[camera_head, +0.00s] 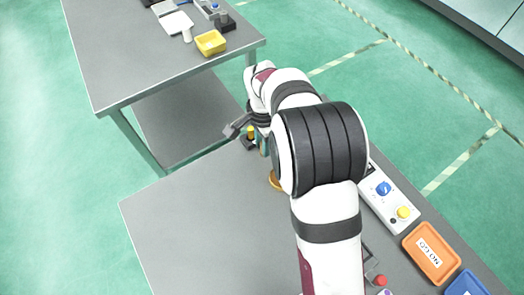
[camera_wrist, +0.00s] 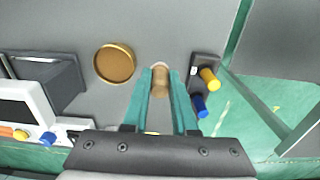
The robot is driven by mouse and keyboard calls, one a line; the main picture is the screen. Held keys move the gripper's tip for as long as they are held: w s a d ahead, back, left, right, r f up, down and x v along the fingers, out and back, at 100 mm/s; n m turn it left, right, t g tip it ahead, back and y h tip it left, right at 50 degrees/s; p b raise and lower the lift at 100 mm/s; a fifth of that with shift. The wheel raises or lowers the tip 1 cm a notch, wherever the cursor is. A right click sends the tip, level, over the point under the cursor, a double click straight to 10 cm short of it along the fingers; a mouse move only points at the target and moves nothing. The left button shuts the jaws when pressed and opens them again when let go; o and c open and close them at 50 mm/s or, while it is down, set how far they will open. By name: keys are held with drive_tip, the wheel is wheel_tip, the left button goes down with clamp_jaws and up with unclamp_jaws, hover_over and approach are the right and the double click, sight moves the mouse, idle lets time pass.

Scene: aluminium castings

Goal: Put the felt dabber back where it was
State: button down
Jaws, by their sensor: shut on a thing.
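The felt dabber appears to be the tan cylinder (camera_wrist: 160,82) between my teal fingers in the wrist view. My gripper (camera_wrist: 161,78) is shut on it. In the head view my gripper (camera_head: 264,147) is at the far end of the near table, mostly behind my arm, and the dabber is hidden there. A round brown dish (camera_wrist: 114,64) lies to the left of the fingers in the wrist view; part of it shows in the head view (camera_head: 274,181). A small black holder (camera_wrist: 204,68) with a yellow and a blue piece stands close to the right of the fingers.
A grey device with knobs (camera_head: 388,198), an orange NO GO tray (camera_head: 431,252) and a blue tray (camera_head: 467,285) line the right side. A second table with a yellow bin (camera_head: 211,42) stands beyond a gap. The near table's left part (camera_head: 190,220) is clear.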

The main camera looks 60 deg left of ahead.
wheel_tip(320, 180, down, 4)
drive_tip(key=shift+s+a+f, duration=0.1)
drive_tip(key=c, duration=0.7)
unclamp_jaws()
drive_tip(key=shift+f, duration=0.1)
